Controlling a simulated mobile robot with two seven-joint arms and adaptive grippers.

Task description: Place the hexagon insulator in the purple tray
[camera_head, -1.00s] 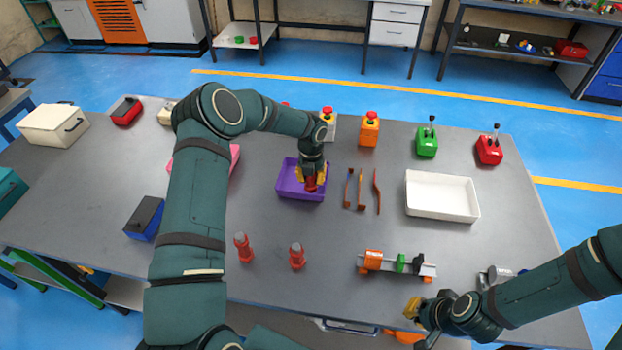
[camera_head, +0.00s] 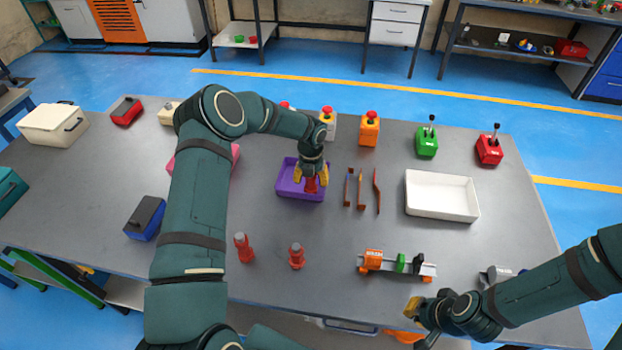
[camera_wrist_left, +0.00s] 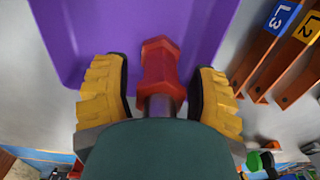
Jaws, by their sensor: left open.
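The purple tray (camera_head: 289,188) stands mid-table in the head view and fills the upper part of the left wrist view (camera_wrist_left: 85,40). A red hexagon insulator (camera_wrist_left: 160,65) is in the tray area, between the spread yellow fingers of my left gripper (camera_wrist_left: 160,95). Gaps show on both sides of it, so the fingers are apart from it. In the head view the insulator (camera_head: 311,185) shows just below the left gripper (camera_head: 312,174). Whether it rests on the tray floor is hard to tell. My right gripper (camera_head: 413,316) is near the table's front edge; its jaw opening is unclear.
Two red insulators (camera_head: 243,247) (camera_head: 297,256) stand in front of the tray. Several copper bars (camera_head: 361,189) lie right of it, then a white tray (camera_head: 441,195). A bender-like fixture (camera_head: 397,264) lies near the front edge. Button boxes (camera_head: 369,130) stand behind.

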